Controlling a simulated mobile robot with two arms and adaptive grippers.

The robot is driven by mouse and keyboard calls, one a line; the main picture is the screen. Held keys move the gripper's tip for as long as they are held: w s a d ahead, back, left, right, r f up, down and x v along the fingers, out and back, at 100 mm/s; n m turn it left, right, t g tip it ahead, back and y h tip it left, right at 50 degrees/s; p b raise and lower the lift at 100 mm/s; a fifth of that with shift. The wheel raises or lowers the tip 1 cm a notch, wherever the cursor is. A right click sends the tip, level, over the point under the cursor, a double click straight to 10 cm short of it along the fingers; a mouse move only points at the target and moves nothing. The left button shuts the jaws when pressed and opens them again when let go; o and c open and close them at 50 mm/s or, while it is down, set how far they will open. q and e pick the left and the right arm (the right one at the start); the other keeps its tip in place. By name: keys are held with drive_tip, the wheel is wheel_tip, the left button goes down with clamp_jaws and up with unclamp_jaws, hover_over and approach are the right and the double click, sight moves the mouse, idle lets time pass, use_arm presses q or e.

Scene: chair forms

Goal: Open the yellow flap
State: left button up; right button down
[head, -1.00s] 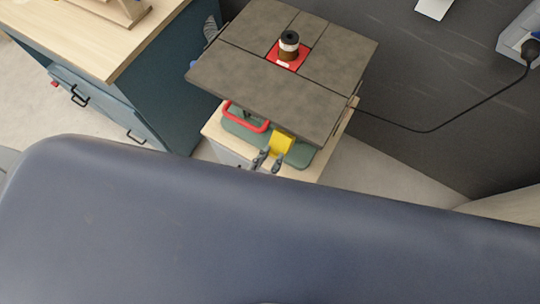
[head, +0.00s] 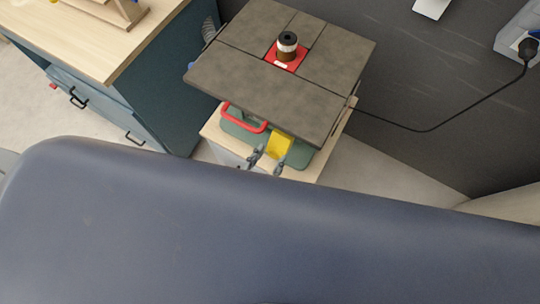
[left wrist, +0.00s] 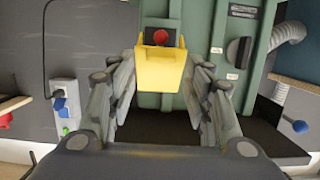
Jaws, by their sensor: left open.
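The yellow flap (head: 279,146) is on the front of the green machine, below the grey table top. In the left wrist view the yellow flap (left wrist: 160,72) is in the middle, with a red button (left wrist: 160,37) showing at its upper edge. My left gripper (head: 267,163) is open and empty in front of the flap. In the left wrist view the fingers of my left gripper (left wrist: 162,80) stand on either side of the flap, with visible gaps. I cannot tell whether the fingertips reach past its front. My right gripper is not in view.
The grey machine table (head: 250,65) overhangs the flap. A red handle (head: 244,119) is left of the flap. The left wrist view shows a black knob (left wrist: 238,51) to the right and a wall socket (left wrist: 65,108) to the left. A blue cabinet (head: 160,85) stands left.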

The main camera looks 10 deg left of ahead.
use_arm(q)
drive_tip(key=v, duration=1.1)
